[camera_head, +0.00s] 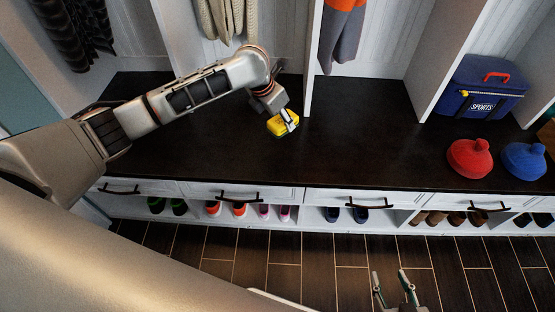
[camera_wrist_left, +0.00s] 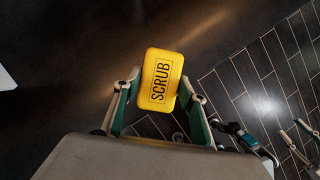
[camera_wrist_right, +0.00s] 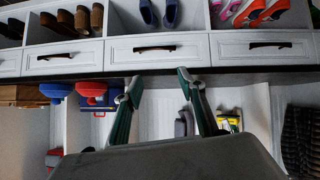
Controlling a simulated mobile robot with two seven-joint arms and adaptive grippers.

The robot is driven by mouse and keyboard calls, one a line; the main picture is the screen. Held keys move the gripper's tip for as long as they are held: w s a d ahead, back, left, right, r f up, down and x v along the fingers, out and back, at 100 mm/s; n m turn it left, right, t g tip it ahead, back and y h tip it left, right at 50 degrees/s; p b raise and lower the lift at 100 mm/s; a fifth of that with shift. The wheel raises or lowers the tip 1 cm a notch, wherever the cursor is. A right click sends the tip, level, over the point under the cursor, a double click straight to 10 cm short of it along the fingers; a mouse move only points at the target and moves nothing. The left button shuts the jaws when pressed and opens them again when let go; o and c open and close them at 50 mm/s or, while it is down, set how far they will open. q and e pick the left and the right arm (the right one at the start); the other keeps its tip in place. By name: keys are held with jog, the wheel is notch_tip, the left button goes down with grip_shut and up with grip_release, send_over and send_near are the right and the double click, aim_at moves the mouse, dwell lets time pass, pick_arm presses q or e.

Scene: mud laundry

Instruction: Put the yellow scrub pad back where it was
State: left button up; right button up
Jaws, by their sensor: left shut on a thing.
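The yellow scrub pad (camera_head: 280,126) is between the fingers of my left gripper (camera_head: 287,119), over the dark bench top. In the left wrist view the pad (camera_wrist_left: 161,77) shows its face with the word SCRUB, and the two fingers (camera_wrist_left: 158,98) are closed on its sides. I cannot tell exactly how high it is above the bench. My right gripper (camera_head: 393,284) is low in front of the bench, over the floor. Its fingers are apart and empty in the right wrist view (camera_wrist_right: 160,85).
The dark bench top (camera_head: 355,150) is mostly clear. White dividers (camera_head: 311,65) rise behind. Drawers (camera_head: 240,193) and shoe cubbies lie below.

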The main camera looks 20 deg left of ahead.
pick_arm(q)
notch_tip(320, 180, down, 13)
jog(key=b, duration=0.3)
jog(key=shift+f, duration=0.2)
notch_tip(320, 180, down, 4)
jog(key=shift+s+f+b, duration=0.15)
jog(key=shift+f+b, duration=0.05)
jog(key=shift+b, duration=0.5)
jog(key=shift+f, duration=0.5)
jog(key=shift+r, duration=0.15)
jog(key=shift+f, duration=0.2)
jog(key=o, duration=1)
jog(key=shift+o, duration=0.4)
pick_arm(e)
notch_tip(320, 180, down, 3)
jog(key=shift+w+r, duration=0.15)
jog(key=shift+r, duration=0.05)
